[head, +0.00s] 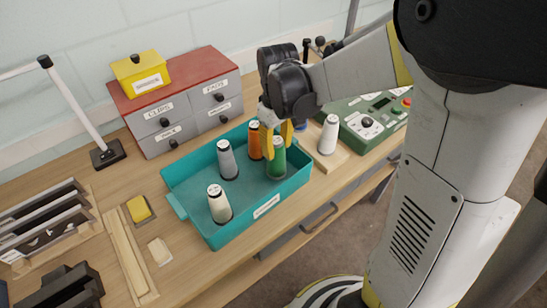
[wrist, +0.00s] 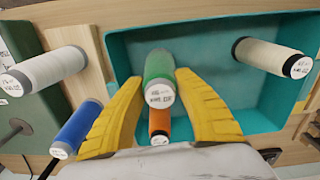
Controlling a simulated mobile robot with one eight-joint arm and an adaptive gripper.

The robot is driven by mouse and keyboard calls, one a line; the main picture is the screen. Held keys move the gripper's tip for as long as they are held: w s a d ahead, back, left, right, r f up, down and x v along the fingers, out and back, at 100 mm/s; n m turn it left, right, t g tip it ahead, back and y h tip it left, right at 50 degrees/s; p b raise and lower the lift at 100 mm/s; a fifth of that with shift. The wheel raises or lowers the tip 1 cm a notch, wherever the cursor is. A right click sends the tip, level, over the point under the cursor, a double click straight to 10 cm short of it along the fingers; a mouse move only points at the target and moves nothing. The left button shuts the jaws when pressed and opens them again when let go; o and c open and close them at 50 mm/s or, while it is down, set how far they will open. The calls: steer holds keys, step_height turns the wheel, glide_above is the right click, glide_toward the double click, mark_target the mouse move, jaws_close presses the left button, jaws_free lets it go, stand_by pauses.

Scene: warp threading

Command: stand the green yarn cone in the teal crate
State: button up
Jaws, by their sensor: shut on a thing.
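The green yarn cone (head: 276,162) is upright inside the right end of the teal crate (head: 265,208). My gripper (head: 278,136) is above it with its yellow fingers shut on its upper part. In the wrist view the green cone (wrist: 159,72) sits between the two fingers, its labelled top toward the camera. The teal crate (wrist: 215,50) is around and below it. I cannot tell whether the cone's base touches the crate floor. An orange cone (head: 254,145), a grey cone (head: 227,162) and a cream cone (head: 219,205) also stand in the crate.
A white cone (head: 328,135) stands on a wooden board right of the crate; a blue cone (wrist: 78,127) is near it. A green control box (head: 365,122) is farther right. Drawers (head: 185,115) stand behind the crate. The crate's front middle floor is clear.

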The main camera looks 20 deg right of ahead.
steer(key=shift+f+b, duration=0.5)
steer(key=shift+f, duration=1.1)
steer(key=shift+f, duration=0.2)
steer(key=o, duration=0.9)
